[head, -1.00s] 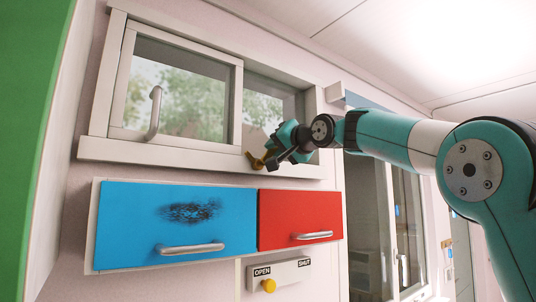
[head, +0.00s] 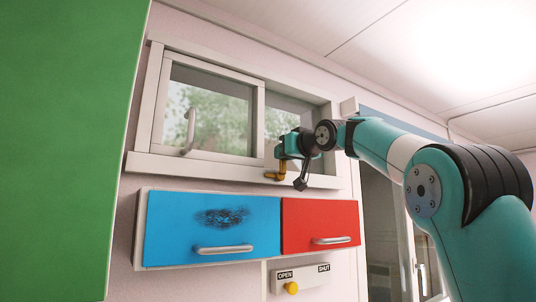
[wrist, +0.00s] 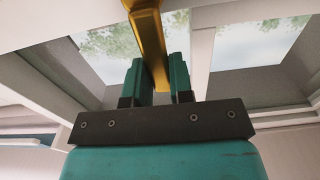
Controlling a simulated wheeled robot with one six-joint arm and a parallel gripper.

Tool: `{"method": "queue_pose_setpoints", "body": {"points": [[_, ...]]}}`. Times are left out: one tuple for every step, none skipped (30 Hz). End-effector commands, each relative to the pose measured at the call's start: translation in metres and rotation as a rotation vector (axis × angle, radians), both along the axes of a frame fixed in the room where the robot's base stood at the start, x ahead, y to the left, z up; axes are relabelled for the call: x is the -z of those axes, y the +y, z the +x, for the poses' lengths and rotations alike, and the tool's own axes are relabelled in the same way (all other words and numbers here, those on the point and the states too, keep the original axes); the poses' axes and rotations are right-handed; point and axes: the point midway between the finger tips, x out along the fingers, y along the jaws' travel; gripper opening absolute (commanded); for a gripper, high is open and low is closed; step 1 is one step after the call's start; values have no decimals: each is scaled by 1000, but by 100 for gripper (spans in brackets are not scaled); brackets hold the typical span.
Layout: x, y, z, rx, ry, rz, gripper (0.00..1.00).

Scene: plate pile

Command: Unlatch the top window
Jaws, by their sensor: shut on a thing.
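The top window (head: 207,108) is a white-framed sliding-style pane high on the wall in the head view, with a pale upright handle (head: 189,130) on its left side. A brass latch (head: 274,176) sits at the sill by the lower right of that pane. My gripper (head: 282,166) is at the latch. In the wrist view the brass latch (wrist: 148,35) runs down between the two teal fingers of my gripper (wrist: 158,78), which are shut on it. The fingertips are partly hidden in the head view.
Below the window are a blue drawer (head: 180,225) with a dark smudge and a red drawer (head: 320,215), both with metal handles. An OPEN/SHUT panel (head: 310,278) with a yellow knob is lower. A green surface (head: 70,150) fills the left side.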

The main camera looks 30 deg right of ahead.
Motion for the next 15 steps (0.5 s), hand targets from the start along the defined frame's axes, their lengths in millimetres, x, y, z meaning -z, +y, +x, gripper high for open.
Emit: {"method": "queue_pose_setpoints", "body": {"points": [[2, -4, -1, 6, 4, -7, 0], [2, -6, -2, 9, 4, -11, 0], [2, -8, -2, 11, 5, -16, 0], [2, -9, -3, 13, 5, -19, 0], [2, -9, -3, 14, 5, -21, 0], [2, -10, -3, 15, 5, -23, 0], [2, -10, -3, 15, 5, -24, 0], [2, -10, -3, 15, 5, -25, 0], [2, -10, -3, 15, 5, -26, 0], [2, -10, -3, 15, 5, -26, 0], [2, -10, -3, 15, 5, -26, 0], [2, -10, -3, 15, 5, -26, 0], [2, -10, -3, 15, 5, -26, 0], [2, -10, -3, 15, 5, -26, 0], [2, -10, -3, 15, 6, -26, 0]]}}
